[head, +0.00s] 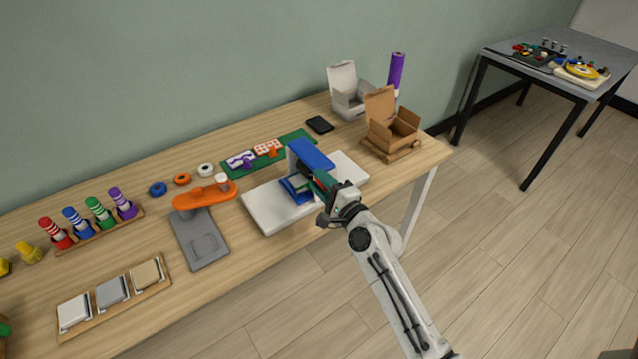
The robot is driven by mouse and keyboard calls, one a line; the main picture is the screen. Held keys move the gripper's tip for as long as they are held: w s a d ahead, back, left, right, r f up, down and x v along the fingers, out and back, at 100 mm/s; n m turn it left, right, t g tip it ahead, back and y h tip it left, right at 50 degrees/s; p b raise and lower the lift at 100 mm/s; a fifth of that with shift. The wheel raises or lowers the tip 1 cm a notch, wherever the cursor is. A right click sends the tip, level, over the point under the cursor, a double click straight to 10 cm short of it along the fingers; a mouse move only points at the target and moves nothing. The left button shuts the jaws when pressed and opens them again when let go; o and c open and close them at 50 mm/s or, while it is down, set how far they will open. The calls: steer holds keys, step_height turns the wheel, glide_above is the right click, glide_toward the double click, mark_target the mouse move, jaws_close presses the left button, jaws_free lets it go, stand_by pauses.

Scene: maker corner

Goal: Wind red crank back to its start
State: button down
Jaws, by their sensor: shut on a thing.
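A blue device (312,154) stands on a flat white base (268,213) at the table's front right. My gripper (322,184) is at the near right side of this device, with the arm reaching in from the lower right. A small patch of red shows between the gripper and the device, which fits the red crank. The gripper is shut on it. The crank is almost wholly hidden by the gripper, so its angle cannot be told.
An orange lever tool (205,195) on a grey plate (203,247) stands left of the white base. An open cardboard box (392,130) and a black phone-like slab (319,124) are to the right and behind. Floor is clear at right.

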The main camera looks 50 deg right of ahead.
steer(key=shift+s+d+r+m, duration=0.1)
steer(key=shift+d+r+m, duration=0.3)
steer(key=shift+d+r, duration=0.1)
steer(key=c, duration=1.3)
jaws_free()
steer(key=o, duration=0.4)
steer(key=shift+f, duration=0.2)
steer(key=shift+s+a+f, duration=0.1)
steer(key=shift+s+a, duration=0.05)
steer(key=shift+s+a+f, duration=0.1)
steer(key=shift+s, duration=0.25)
steer(key=shift+b+v, duration=0.95)
steer(key=shift+v, duration=3.95)
